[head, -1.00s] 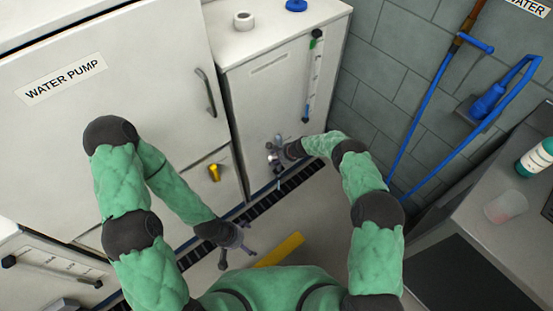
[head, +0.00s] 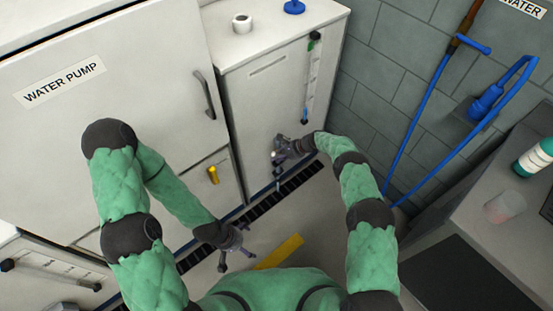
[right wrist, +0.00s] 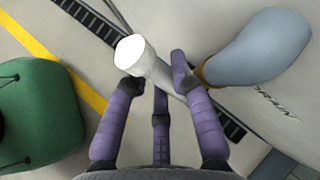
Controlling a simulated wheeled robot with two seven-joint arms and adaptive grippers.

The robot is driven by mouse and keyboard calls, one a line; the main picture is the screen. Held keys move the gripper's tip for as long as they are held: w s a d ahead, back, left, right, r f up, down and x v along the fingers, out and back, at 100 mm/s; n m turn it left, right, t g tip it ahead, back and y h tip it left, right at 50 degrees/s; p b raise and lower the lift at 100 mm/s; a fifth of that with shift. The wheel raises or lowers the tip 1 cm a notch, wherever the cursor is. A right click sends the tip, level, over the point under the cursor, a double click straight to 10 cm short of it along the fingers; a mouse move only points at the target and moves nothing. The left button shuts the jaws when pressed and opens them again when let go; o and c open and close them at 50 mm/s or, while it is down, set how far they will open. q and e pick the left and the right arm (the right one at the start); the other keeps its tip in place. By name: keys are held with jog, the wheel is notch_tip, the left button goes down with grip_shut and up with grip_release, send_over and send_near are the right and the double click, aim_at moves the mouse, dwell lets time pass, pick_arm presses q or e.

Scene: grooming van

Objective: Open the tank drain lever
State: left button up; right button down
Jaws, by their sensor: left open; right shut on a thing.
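The white tank cabinet (head: 262,105) stands right of the water pump cabinet, with a level gauge on its front. My right gripper (head: 277,155) is at the low fittings on that front and covers most of them. In the right wrist view, a white-ended bar (right wrist: 135,55), apparently the drain lever, lies between the purple fingers of my right gripper (right wrist: 155,85), which are closed on it. A blue-grey rounded part with a brass collar (right wrist: 258,48) is beside the right finger, near the DRAIN lettering (right wrist: 275,105). My left gripper (head: 235,250) is open and empty above the floor.
A dark floor grate (head: 290,185) runs along the cabinets' foot. A yellow floor stripe (head: 280,252) is beside my left gripper. A grey counter (head: 480,222) stands at right; a blue hose (head: 420,125) hangs on the wall.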

jog(key=shift+w+d+r+g+y, duration=0.25)
jog(key=shift+w+d+g+y, duration=0.05)
jog(key=shift+y, duration=0.3)
jog(key=c, duration=1)
grip_release()
jog(key=shift+a+h, duration=0.15)
jog(key=shift+h, duration=0.15)
